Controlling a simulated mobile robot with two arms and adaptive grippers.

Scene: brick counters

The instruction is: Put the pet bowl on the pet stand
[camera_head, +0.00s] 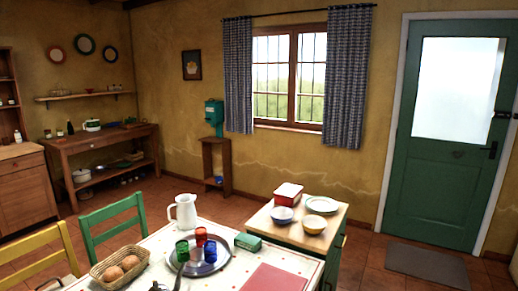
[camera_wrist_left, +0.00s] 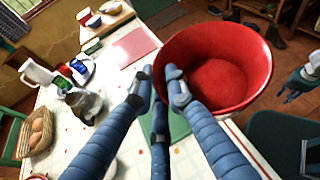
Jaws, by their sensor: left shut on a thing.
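A large red bowl (camera_wrist_left: 222,72), which I take for the pet bowl, is in the left wrist view, tilted toward the camera. My left gripper (camera_wrist_left: 160,80) is shut on its near left rim, with blue fingers at the wall, above the table. A hand that looks like my right gripper (camera_wrist_left: 300,82) shows at the right edge, apart from the bowl; its opening is unclear. Neither gripper shows in the head view. A small wooden stand (camera_head: 216,146) by the far wall may be the pet stand; a small blue thing sits low in it.
The dining table (camera_head: 225,228) holds a white jug (camera_head: 184,211), a tray (camera_head: 227,272) with coloured cups, a bread basket (camera_head: 119,264) and a red mat (camera_head: 272,279). A counter (camera_head: 334,222) behind it holds bowls, a plate and a red box. Green (camera_head: 112,216) and yellow (camera_head: 40,249) chairs stand left.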

